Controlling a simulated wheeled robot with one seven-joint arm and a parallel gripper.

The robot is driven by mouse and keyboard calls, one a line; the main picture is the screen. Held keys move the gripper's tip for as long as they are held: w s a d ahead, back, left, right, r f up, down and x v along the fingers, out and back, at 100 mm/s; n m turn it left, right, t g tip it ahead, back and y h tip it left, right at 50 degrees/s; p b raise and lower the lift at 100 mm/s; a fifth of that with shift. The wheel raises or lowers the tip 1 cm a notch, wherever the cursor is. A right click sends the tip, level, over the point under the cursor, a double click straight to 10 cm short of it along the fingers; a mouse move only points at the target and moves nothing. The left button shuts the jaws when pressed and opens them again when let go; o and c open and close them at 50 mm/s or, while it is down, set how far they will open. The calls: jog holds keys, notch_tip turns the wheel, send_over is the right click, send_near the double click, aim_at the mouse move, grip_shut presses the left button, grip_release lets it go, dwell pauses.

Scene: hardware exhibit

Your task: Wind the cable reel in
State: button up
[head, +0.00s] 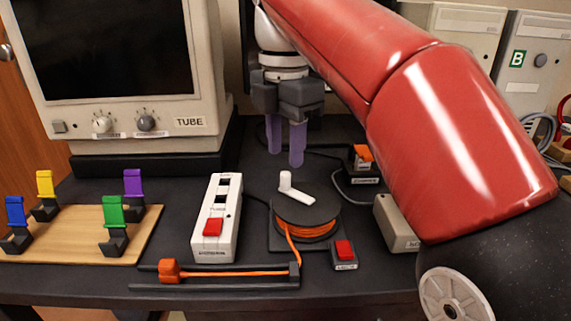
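The cable reel (307,218) is a dark round spool wound with orange cable, on a dark base in the middle of the table. A white crank (293,193) with an upright knob (285,180) sits on top of it. Orange cable (235,272) runs from the reel along a dark track at the front to an orange plug end (169,270) at the left. My gripper (286,146) points down, above and behind the crank knob, clear of it. Its two purple fingers stand a little apart with nothing seen between them.
A white switch box (216,218) with a red rocker stands left of the reel. A red button block (344,253) is at its front right. A wooden board (75,236) with coloured clips lies at left. A TUBE monitor (130,75) stands behind; my red arm covers the right.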

aim_at(285, 173)
jog(key=shift+f, duration=2.4)
grip_shut()
